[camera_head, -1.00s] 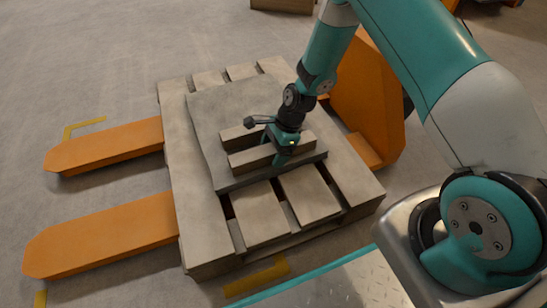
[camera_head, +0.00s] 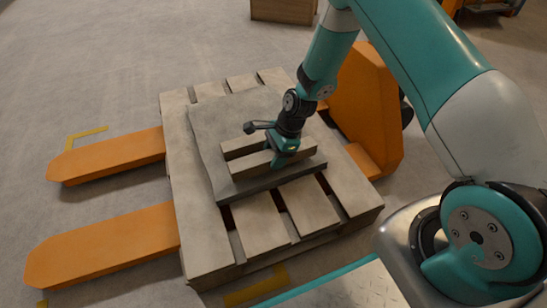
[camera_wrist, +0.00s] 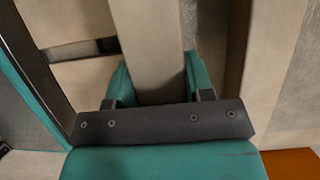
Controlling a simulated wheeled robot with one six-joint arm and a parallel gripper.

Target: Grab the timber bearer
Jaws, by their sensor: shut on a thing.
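Two pale timber bearers lie side by side on a grey slab (camera_head: 213,115) on top of a wooden pallet (camera_head: 203,235). My gripper (camera_head: 282,159) is over the nearer timber bearer (camera_head: 248,166), toward its right part, and is shut on it. The farther bearer (camera_head: 238,147) lies just behind, partly hidden by my gripper. In the wrist view the held bearer (camera_wrist: 150,35) runs up between the teal fingers of my gripper (camera_wrist: 158,85), one on each side. The held bearer appears still down on the slab; any gap beneath it cannot be told.
Two orange forks (camera_head: 105,245) stick out to the left of the pallet. The orange body (camera_head: 362,105) of the pallet truck stands close behind my arm at the right. A wooden box (camera_head: 283,10) stands at the back. The floor at the upper left is clear.

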